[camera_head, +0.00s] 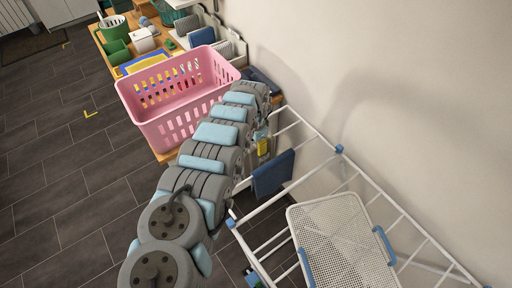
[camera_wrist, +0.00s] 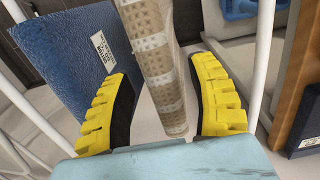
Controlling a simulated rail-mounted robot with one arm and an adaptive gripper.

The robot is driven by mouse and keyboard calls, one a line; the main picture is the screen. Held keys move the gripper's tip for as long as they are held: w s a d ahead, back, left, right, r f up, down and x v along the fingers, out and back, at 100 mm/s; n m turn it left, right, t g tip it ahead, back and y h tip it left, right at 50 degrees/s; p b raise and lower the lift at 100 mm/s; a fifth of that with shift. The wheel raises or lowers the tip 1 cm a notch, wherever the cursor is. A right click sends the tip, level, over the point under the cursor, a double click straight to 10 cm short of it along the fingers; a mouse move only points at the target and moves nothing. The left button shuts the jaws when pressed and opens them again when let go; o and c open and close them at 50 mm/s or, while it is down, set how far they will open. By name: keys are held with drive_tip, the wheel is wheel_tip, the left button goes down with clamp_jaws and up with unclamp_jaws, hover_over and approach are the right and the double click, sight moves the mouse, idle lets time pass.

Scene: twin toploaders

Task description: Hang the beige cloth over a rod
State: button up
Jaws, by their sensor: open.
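The beige cloth (camera_wrist: 158,60) shows in the wrist view as a narrow hanging strip with a woven pattern and pale bands. My gripper (camera_wrist: 160,72) has its two yellow fingers spread, one on each side of the strip. Gaps show between the cloth and both fingers. The cloth's upper end runs out of the picture. In the head view the white drying rack (camera_head: 350,172) has several thin rods. My arm reaches to its far left end and hides much there. I cannot make out the beige cloth in that view.
A dark blue cloth (camera_head: 272,174) hangs at the rack's left end; a blue sheet with a label (camera_wrist: 75,55) is close to my left finger. A pink basket (camera_head: 180,95) stands left of the arm. A white perforated panel (camera_head: 345,245) lies on the rack. The wall is on the right.

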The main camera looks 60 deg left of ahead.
drive_tip(key=shift+r, duration=4.6)
